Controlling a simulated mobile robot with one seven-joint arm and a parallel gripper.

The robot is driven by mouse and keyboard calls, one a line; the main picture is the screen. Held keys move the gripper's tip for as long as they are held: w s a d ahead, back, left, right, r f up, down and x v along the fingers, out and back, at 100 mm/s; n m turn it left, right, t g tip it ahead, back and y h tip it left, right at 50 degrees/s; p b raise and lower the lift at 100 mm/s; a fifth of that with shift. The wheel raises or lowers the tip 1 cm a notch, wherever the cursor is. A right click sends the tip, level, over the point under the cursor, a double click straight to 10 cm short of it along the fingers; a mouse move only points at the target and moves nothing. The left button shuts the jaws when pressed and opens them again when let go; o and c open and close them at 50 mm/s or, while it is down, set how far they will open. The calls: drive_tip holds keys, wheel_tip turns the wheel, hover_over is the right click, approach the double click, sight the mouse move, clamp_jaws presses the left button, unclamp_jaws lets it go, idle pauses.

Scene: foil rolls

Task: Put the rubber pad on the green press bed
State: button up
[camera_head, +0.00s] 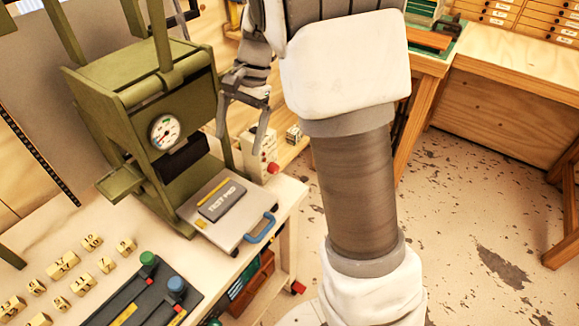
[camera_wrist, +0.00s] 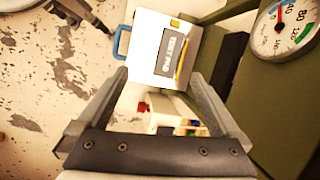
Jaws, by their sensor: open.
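A dark grey rectangular pad lettered TEST PAD (camera_head: 222,201) lies flat on a pale plate with a blue handle (camera_head: 232,238), at the front of the green press (camera_head: 150,85). The pad (camera_wrist: 169,49) and plate (camera_wrist: 150,73) also show in the wrist view. A yellow strip (camera_head: 213,190) lies beside the pad. I cannot tell whether the plate is the press bed itself. My gripper (camera_head: 241,141) is open and empty, above and behind the plate, right of the press. In the wrist view my gripper (camera_wrist: 158,76) has the plate beyond its spread fingertips.
The press's round gauge (camera_head: 165,132) is close to my gripper. Small brass letter blocks (camera_head: 62,265) and a black tray with green and blue knobs (camera_head: 145,295) occupy the bench front. A white box (camera_head: 262,155) stands behind the plate. Open floor (camera_head: 470,220) lies right.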

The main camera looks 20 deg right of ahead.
drive_tip(key=s+d+r+n+t+h, duration=0.1)
drive_tip(key=s+d+r+n+t, duration=0.1)
drive_tip(key=s, duration=0.9)
drive_tip(key=s+d+r+n+t+h, duration=0.2)
drive_tip(key=s+r+n+t, duration=0.2)
drive_tip(key=s, duration=0.6)
wheel_tip(320, 180, up, 2)
drive_tip(key=n, duration=0.3)
drive_tip(key=shift+s+d+r+t+h, duration=0.2)
drive_tip(key=shift+s+t+h, duration=0.1)
drive_tip(key=shift+s+t, duration=0.1)
drive_tip(key=shift+w, duration=0.1)
drive_tip(key=shift+c, duration=0.2)
